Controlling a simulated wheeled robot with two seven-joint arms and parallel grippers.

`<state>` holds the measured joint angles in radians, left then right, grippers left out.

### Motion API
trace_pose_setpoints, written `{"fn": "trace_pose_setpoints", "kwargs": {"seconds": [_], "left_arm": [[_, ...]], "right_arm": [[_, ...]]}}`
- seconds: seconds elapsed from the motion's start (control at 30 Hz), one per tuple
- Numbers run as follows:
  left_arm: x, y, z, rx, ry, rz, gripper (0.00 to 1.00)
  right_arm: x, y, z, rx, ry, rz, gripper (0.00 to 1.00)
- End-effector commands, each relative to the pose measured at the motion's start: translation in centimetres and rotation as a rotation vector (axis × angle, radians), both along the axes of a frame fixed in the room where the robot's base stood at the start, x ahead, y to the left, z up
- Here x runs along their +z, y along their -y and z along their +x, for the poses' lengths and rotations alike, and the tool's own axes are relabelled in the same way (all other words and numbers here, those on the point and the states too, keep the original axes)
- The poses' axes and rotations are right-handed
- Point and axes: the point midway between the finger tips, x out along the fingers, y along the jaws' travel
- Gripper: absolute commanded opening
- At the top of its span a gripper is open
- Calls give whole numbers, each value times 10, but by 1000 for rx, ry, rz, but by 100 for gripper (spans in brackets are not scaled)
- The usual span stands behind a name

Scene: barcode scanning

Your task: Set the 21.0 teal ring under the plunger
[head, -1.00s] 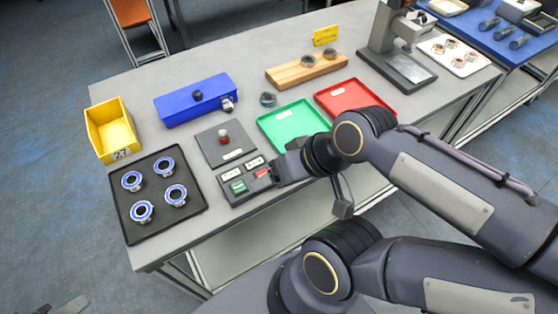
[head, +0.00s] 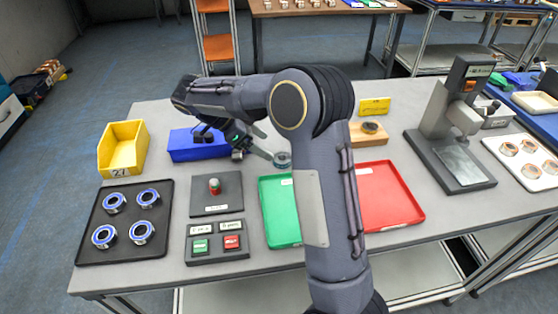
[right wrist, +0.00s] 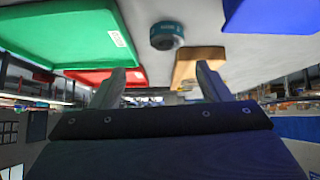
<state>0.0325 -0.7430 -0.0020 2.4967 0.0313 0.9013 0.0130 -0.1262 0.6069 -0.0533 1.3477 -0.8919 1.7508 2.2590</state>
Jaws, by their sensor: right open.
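The teal ring (head: 282,160) lies on the grey table behind the green tray; it also shows in the right wrist view (right wrist: 166,36), with a small white marking on its side. My right gripper (head: 266,144) is open and empty, close to the ring on its left side in the head view. In the right wrist view its two fingers (right wrist: 163,78) are spread apart, with the ring beyond them and between their lines. A grey stand (head: 441,100) with a head above a metal plate is at the right; the space under its head is empty. My left gripper is out of view.
A blue box (head: 190,152) stands left of the gripper. The green tray (head: 280,218) and red tray (head: 392,200) are empty where visible. A wooden block (head: 366,140) carries a ring, partly hidden by my arm. A yellow bin (head: 122,150) and black tray (head: 90,245) are left.

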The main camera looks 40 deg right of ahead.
Motion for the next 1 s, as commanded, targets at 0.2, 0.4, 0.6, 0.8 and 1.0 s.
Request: {"fn": "trace_pose_setpoints", "kwargs": {"seconds": [0.2,0.4,0.6,0.8,1.0], "left_arm": [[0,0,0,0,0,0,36],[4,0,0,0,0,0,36],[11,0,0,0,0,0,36],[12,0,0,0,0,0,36],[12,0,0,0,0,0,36]], "right_arm": [[-12,8,2,-49,22,-58,70],[-29,22,-4,-47,21,-55,70],[-54,39,-11,-47,20,-54,70],[-63,46,-15,-44,24,-53,70],[-63,45,-15,-44,24,-53,66]]}}
